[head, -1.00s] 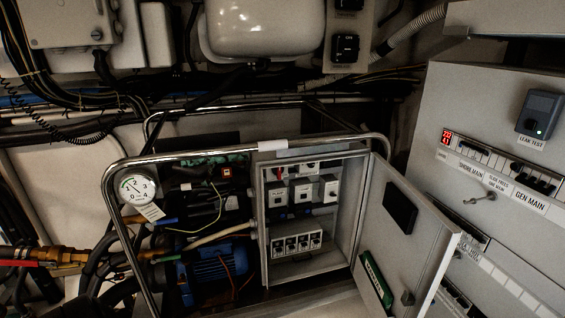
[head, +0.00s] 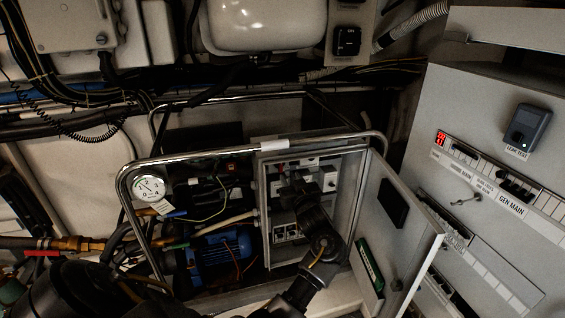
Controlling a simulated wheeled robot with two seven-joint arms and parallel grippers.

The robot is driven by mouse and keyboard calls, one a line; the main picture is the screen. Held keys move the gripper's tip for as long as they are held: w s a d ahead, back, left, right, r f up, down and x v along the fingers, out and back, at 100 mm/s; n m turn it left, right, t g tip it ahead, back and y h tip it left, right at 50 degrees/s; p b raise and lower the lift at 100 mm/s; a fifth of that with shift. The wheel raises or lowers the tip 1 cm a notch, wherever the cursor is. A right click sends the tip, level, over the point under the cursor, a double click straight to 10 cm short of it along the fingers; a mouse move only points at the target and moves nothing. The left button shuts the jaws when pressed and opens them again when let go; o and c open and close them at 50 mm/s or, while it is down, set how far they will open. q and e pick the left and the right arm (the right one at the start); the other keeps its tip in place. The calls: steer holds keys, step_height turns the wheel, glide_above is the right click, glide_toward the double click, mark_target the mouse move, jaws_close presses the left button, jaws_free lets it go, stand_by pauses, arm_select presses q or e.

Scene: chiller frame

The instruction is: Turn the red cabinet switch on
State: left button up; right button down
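The open cabinet (head: 264,225) stands inside the chrome tube frame, its door (head: 395,235) swung out to the right. A small red part (head: 281,167), which looks like the red switch, shows at the top left inside the cabinet; its position is too small to read. The gripper and wrist hide the middle modules and part of the lower row. My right gripper is not in view.
The chrome frame tube (head: 200,153) runs across above the cabinet. A gauge (head: 149,188) and a blue motor (head: 220,258) sit to its left. A grey panel with breakers (head: 515,188) stands at the right. The open door leaves limited room beside my wrist.

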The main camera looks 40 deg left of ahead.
arm_select(q)
steer(key=p+x, duration=0.2)
steer(key=x, duration=0.8)
steer(key=shift+a, duration=0.2)
steer(key=shift+w+f, duration=0.1)
jaws_close()
